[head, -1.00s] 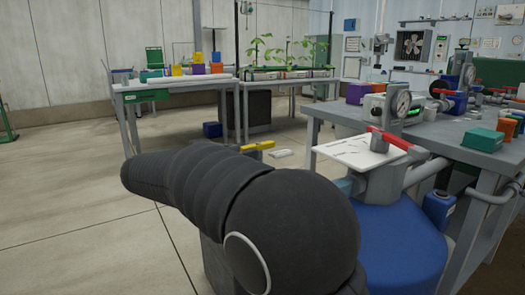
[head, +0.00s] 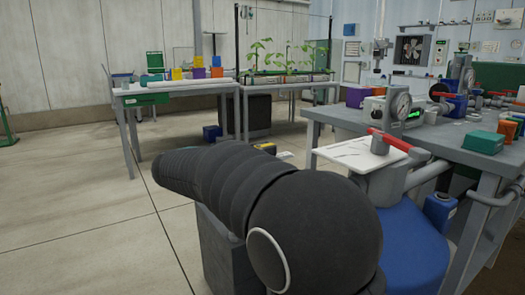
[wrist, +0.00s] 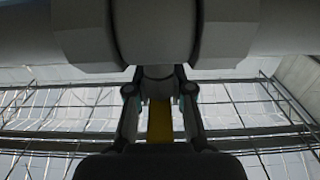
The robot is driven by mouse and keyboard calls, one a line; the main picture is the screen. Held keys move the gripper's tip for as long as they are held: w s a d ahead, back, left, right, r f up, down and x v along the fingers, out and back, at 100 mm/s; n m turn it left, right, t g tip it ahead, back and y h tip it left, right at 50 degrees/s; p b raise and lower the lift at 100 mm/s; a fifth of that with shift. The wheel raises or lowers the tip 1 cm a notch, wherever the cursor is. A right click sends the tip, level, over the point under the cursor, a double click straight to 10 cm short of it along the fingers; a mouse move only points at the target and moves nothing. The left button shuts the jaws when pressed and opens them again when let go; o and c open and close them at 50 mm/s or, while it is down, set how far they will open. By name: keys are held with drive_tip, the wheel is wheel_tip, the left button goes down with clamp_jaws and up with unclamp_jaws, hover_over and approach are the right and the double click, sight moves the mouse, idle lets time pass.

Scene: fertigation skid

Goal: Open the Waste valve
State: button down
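In the wrist view, two dark fingers of my gripper (wrist: 159,97) stand apart. A flat yellow lever (wrist: 160,122) lies between them, with a narrow gap on each side. It runs up toward a short grey stem under a thick grey pipe (wrist: 158,33) with large fittings. No label reading Waste is legible, so I cannot tell whether this is the Waste valve. In the head view my dark arm covers the lower middle and hides my gripper. A red-handled valve (head: 389,140) is at the right, by a white plate.
A blue tank (head: 402,240) stands right of my arm, under grey pipes. A grey bench (head: 330,115) with gauges and boxes is at the right. A small yellow-and-black item (head: 265,148) shows just behind my arm. The floor (head: 80,220) at the left is clear.

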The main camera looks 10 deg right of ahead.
drive_tip(key=shift+n+t+y+p, duration=0.3)
drive_tip(key=shift+n+t, duration=0.1)
drive_tip(key=shift+t, duration=0.2)
drive_tip(key=n+t+y+p, duration=0.2)
drive_tip(key=t, duration=0.1)
drive_tip(key=shift+r+n+t, duration=0.15)
drive_tip(key=shift+n+t, duration=0.25)
drive_tip(key=n+t+y, duration=0.3)
drive_tip(key=t+y, duration=0.1)
drive_tip(key=shift+w+a+n+p, duration=0.15)
drive_tip(key=shift+w+n+p, duration=0.15)
drive_tip(key=shift+p, duration=0.1)
drive_tip(key=n+t+y+b, duration=0.1)
drive_tip(key=y, duration=0.1)
drive_tip(key=n+t+y+b, duration=0.1)
drive_tip(key=n+y, duration=0.1)
drive_tip(key=shift+a+f, duration=0.2)
drive_tip(key=shift+f, duration=0.15)
drive_tip(key=shift+w+a+n+t+y+b, duration=0.1)
drive_tip(key=shift+n+t+y+b, duration=0.55)
drive_tip(key=shift+y, duration=0.65)
drive_tip(key=shift+a+r+n+y+b, duration=0.1)
drive_tip(key=shift+n+y+b, duration=0.5)
drive_tip(key=shift+n+y, duration=0.15)
drive_tip(key=shift+a+r+n+y+b, duration=0.1)
drive_tip(key=shift+r+n+y+b, duration=0.1)
drive_tip(key=shift+n+y+b, duration=0.4)
drive_tip(key=c, duration=1.1)
unclamp_jaws()
drive_tip(key=shift+w, duration=0.1)
